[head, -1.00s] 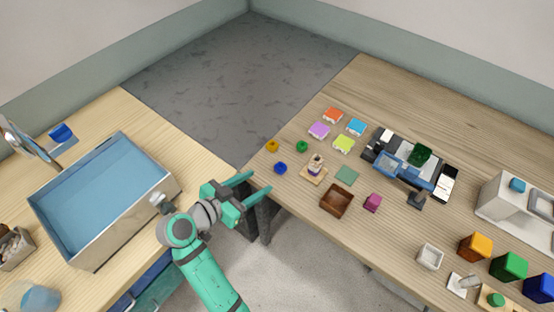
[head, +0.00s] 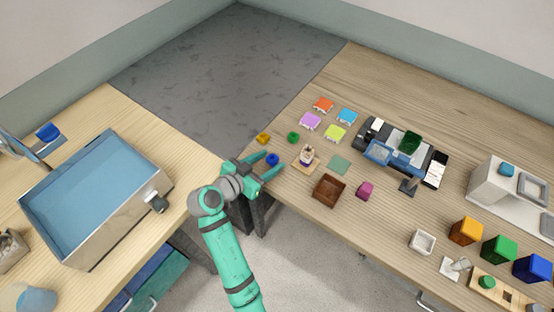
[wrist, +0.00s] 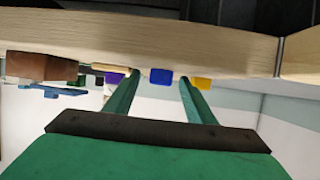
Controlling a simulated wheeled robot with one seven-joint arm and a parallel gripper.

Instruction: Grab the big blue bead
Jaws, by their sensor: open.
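The blue bead (head: 272,159) sits on the right-hand wooden table near its left end. My green gripper (head: 273,162) is open and reaches over the table edge, with its fingertips on either side of the bead in the head view. In the wrist view the blue bead (wrist: 161,76) shows in the gap between the two finger ends (wrist: 159,77), with no visible contact. How far it lies between the tips is hard to tell.
A yellow bead (head: 263,138) and a green bead (head: 293,137) stand close behind the blue one. A small wooden stand with a figure (head: 306,157) is to its right, and a brown box (head: 329,190) lies nearer the front edge. The yellow bead also shows in the wrist view (wrist: 202,82).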

